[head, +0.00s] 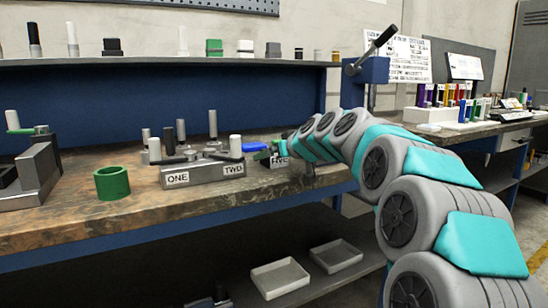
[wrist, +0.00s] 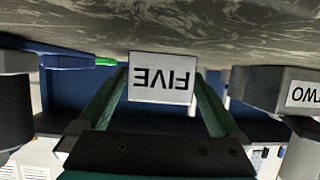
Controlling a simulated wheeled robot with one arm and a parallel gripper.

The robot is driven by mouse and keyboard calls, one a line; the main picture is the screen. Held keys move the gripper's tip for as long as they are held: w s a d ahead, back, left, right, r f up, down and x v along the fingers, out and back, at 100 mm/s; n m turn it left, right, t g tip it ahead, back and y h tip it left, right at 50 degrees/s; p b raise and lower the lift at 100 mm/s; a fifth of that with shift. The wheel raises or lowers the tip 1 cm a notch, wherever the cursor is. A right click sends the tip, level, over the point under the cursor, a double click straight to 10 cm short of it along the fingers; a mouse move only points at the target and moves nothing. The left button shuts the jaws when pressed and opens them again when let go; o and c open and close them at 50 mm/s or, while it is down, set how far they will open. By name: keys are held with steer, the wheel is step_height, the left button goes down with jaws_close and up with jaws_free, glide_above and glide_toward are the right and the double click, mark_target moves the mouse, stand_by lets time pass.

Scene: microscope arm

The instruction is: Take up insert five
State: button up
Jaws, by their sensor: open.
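Insert five shows as a small block with a white label reading FIVE (wrist: 162,92), upside down in the wrist view, against the bench top. In the head view its label (head: 281,161) is partly hidden by my arm. My gripper (wrist: 161,76) is open, with one green finger on each side of the labelled block. The fingertips lie close to the block's sides; I cannot tell whether they touch it. In the head view my gripper (head: 264,154) is small and partly hidden at the end of my arm.
A grey block labelled ONE and TWO (head: 205,175) stands just left of my gripper, with several upright pins. A blue-handled object (head: 255,146) lies close by. A green ring (head: 112,183) sits farther left. A lever press (head: 371,68) stands behind my arm.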

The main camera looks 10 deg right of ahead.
steer(key=shift+w, duration=0.1)
steer(key=shift+c, duration=0.4)
steer(key=shift+r, duration=0.1)
jaws_close()
stand_by(0.4)
